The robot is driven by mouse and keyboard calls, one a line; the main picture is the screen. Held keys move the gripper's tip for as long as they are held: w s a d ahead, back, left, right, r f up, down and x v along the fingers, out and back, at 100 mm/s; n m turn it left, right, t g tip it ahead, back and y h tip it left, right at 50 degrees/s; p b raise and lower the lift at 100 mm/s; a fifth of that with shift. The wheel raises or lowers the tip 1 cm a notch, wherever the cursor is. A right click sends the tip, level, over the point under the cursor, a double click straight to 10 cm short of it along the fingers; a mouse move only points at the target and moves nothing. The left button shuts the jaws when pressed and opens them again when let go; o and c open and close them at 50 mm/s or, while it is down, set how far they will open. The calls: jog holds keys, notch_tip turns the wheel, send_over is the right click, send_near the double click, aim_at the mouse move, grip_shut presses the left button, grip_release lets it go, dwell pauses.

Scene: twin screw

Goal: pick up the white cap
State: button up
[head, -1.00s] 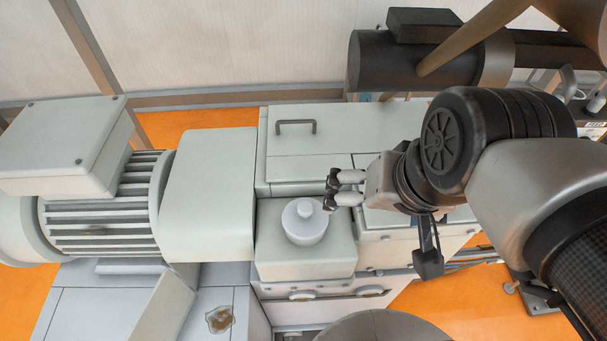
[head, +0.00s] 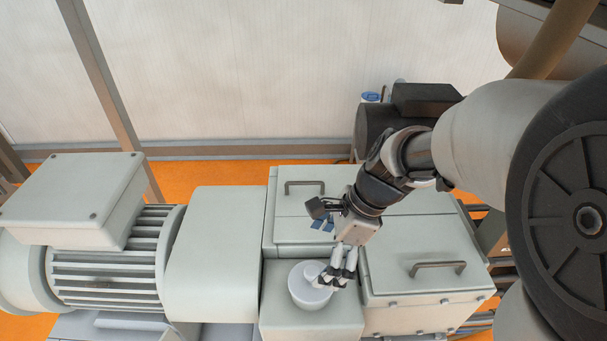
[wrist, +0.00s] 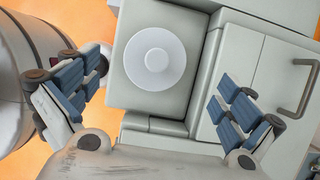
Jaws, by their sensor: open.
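The white cap (head: 304,291) is round with a raised knob in its middle. It sits on top of a pale grey-green box-shaped housing (head: 338,323) in the head view. In the wrist view the cap (wrist: 155,60) shows whole, a little beyond the fingertips and near the middle between them. My gripper (head: 332,279) overlaps the cap's right side in the head view, its fingers pointing down. In the wrist view my gripper (wrist: 158,90) is open, with blue-padded fingers wide apart and nothing between them. I cannot tell the exact height of the fingertips above the cap.
A cover with a dark handle (head: 438,267) stands right of the housing. Another handled cover (head: 305,186) is behind. A finned motor (head: 105,250) and rounded casing (head: 217,250) stand at the left. A dark cylinder (head: 375,130) lies behind.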

aim_at(304, 281)
jog(key=x, duration=0.6)
jog(key=shift+f+b, duration=0.15)
jog(key=shift+b, duration=0.25)
jog(key=x, duration=0.3)
jog(key=b+x, duration=0.1)
jog(key=shift+s+d+f, duration=0.2)
jog(key=shift+s+f, duration=0.05)
jog(key=shift+w+a+f, duration=0.1)
jog(key=shift+a+f, duration=0.1)
jog(key=shift+f, duration=0.2)
jog(key=shift+c, duration=0.5)
jog(key=c, duration=1)
